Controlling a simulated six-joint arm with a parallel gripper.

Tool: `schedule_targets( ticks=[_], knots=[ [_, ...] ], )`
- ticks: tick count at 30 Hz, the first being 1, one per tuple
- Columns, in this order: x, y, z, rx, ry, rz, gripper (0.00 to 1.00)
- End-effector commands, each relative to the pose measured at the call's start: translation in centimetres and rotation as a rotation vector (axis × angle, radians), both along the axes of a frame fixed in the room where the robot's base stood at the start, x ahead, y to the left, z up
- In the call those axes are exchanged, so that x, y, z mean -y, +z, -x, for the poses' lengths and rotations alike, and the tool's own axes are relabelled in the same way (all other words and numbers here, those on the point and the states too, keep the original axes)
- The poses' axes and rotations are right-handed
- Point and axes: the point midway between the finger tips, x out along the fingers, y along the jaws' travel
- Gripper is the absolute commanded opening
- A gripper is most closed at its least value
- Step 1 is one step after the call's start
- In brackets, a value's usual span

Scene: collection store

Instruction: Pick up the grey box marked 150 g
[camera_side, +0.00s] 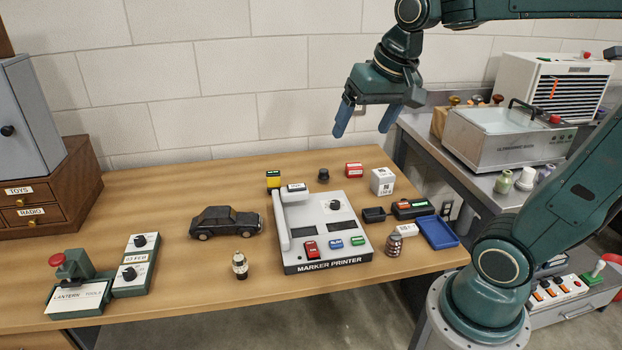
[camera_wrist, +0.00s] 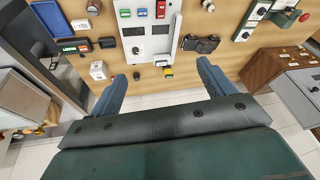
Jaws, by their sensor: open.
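The light grey box (camera_side: 382,181) marked with a label stands upright at the back right of the wooden table, just right of the marker printer. It also shows in the wrist view (camera_wrist: 98,70), to the left of my fingers. My gripper (camera_side: 362,131) is open and empty, high above the back of the table. In the side view it is up and slightly left of the box, not touching anything. The writing on the box is too small to read with certainty.
The marker printer (camera_side: 325,255) fills the table's middle. A red box (camera_side: 354,169) and a black knob (camera_side: 323,175) stand left of the grey box. A small black box (camera_side: 374,215) and a blue tray (camera_side: 437,232) lie in front. A black toy car (camera_side: 224,222) is farther left.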

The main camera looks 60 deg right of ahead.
Motion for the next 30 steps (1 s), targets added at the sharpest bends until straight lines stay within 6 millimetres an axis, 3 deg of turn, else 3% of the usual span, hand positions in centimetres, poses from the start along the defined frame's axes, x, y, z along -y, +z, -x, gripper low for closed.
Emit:
schedule_targets(
  ticks=[6, 14, 22, 30],
  knots=[
    [4.1, -0.3, -4.0, -0.041, -0.224, -0.060, 0.82],
    [9.9, -1.7, -8.0, -0.078, -0.490, -0.124, 0.82],
    [16.7, -4.7, -10.9, -0.114, -0.765, -0.189, 0.82],
    [24.1, -8.9, -12.3, -0.145, -1.046, -0.249, 0.82]
  ],
)
